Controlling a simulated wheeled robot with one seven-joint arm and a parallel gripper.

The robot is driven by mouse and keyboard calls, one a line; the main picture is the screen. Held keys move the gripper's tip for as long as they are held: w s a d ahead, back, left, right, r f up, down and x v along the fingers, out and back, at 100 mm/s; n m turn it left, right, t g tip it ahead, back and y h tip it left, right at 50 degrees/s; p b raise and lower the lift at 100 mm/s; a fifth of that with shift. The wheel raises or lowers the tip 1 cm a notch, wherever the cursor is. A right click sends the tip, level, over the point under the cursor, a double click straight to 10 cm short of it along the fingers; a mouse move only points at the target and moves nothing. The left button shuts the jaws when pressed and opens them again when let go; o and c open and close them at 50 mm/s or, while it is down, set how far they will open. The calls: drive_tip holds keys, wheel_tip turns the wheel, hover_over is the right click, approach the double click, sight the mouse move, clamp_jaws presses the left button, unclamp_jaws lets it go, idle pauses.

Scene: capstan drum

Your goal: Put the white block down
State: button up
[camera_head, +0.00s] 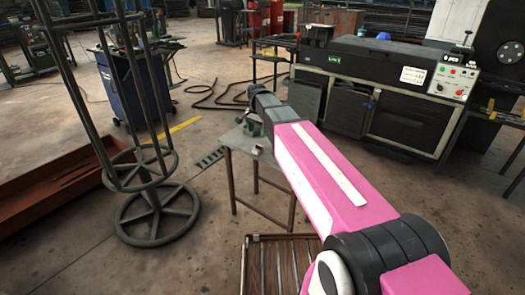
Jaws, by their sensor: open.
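My pink and white arm reaches from the lower right toward the middle of the camera_head view. Its dark end is over a small grey table (235,141) with thin brown legs. My gripper (251,128) is small and partly hidden behind the arm; it is open, just above or at the tabletop. A small pale patch, possibly the white block (257,150), shows on the table close below the gripper, beside the arm. It is too small to tell its shape or whether the gripper touches it.
A slatted wooden pallet (258,262) lies in front of the table. A grey tubular stand with a wheel-like base (157,215) is at left, beside a rust-red trough (50,195) and a blue cabinet (128,88). A large dark machine (375,95) stands behind at right.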

hover_over(258, 149)
drive_tip(key=f, duration=0.4)
drive_tip(key=shift+w+a, duration=0.1)
drive_tip(key=shift+w, duration=0.25)
drive_tip(key=shift+s+f, duration=0.2)
drive_tip(key=shift+f, duration=1.15)
drive_tip(key=shift+s+f, duration=0.2)
drive_tip(key=shift+f, duration=1.1)
clamp_jaws()
drive_tip(key=shift+r, duration=0.1)
